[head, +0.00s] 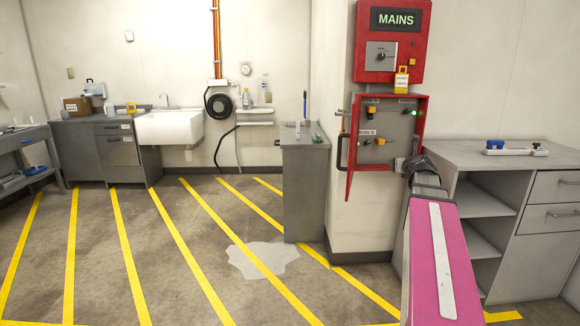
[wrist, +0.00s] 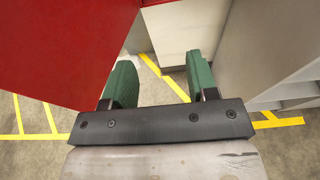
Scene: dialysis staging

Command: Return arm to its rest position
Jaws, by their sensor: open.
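My arm, with a pink link (head: 442,262), reaches forward from the lower right of the head view toward the wall. My gripper (wrist: 161,78) shows in the wrist view with its two green fingers apart and nothing between them. In the head view the dark end of my arm is in front of the lower right of an open red control box (head: 352,170), and the fingers cannot be made out there. The box's red surface also fills the upper left of the wrist view (wrist: 60,45), close beside the left finger. I cannot tell whether they touch.
A red MAINS box (head: 376,66) hangs above, with a yellow tag (head: 402,78). A grey shelf counter (head: 480,157) stands close on the right, and a grey cabinet (head: 305,200) to the left. The yellow-striped floor (head: 150,260) is open, with a pale patch (head: 262,259).

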